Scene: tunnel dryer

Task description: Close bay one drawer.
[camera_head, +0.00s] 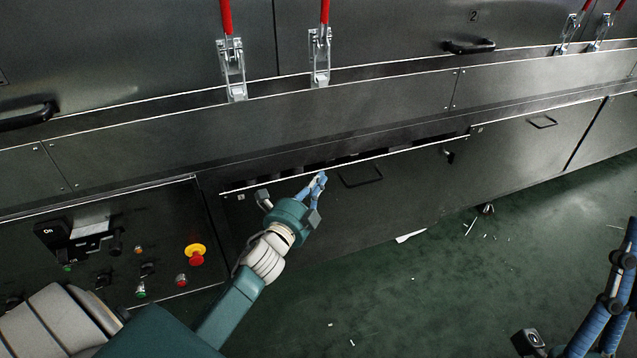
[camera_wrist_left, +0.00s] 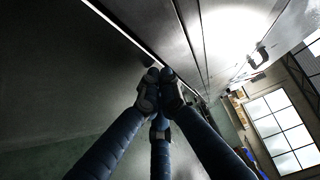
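The dark drawer (camera_head: 350,205) sits low in the machine front, with a black loop handle (camera_head: 361,177) near its top. Its bright top edge stands out from the panel above, and a dark gap shows behind it, so it is partly open. My left gripper (camera_head: 319,181) is at the drawer's top edge, left of the handle. In the left wrist view, its fingertips (camera_wrist_left: 160,82) are together near a bright edge, with nothing visible between them. Whether they touch the drawer is unclear. My right gripper (camera_head: 612,290) is partly in view at the right edge, away from the drawer.
A control panel (camera_head: 110,250) with a red-and-yellow emergency stop (camera_head: 196,254) is left of the drawer. Another low front (camera_head: 540,140) with a handle is to the right. Red-handled clamps (camera_head: 232,70) are above. The green floor (camera_head: 400,300) has white scraps and is otherwise clear.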

